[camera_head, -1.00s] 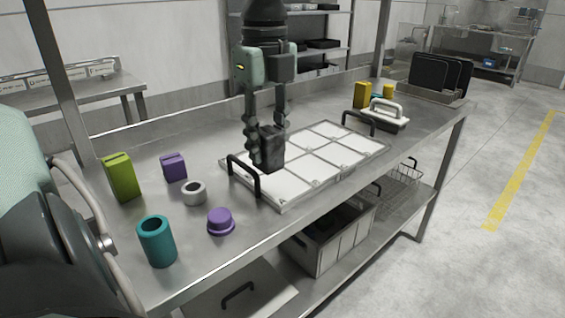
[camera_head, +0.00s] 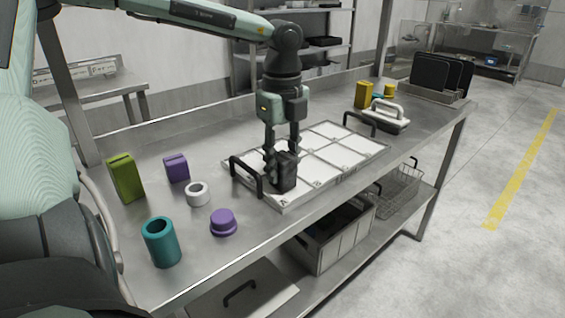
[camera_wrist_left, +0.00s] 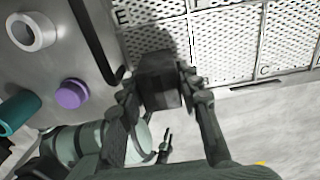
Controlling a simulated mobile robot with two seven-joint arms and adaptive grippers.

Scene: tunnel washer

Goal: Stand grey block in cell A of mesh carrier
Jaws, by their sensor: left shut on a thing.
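The dark grey block (camera_head: 285,172) is upright in my left gripper (camera_head: 281,152), whose fingers are shut on its sides. It is over the front-left cell of the white mesh carrier (camera_head: 345,158), by the rim letter A. I cannot tell whether its bottom touches the cell floor. In the left wrist view, the block (camera_wrist_left: 160,80) sits between the fingertips of the left gripper (camera_wrist_left: 158,95) and hides part of the perforated floor. Letters E and C show on the carrier (camera_wrist_left: 225,40) there.
A black carrier handle (camera_head: 246,176) stands close left of the block. A green block (camera_head: 126,178), purple block (camera_head: 176,168), white ring (camera_head: 197,194), teal cylinder (camera_head: 161,242) and purple cap (camera_head: 223,222) stand left. The other carrier cells look empty.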

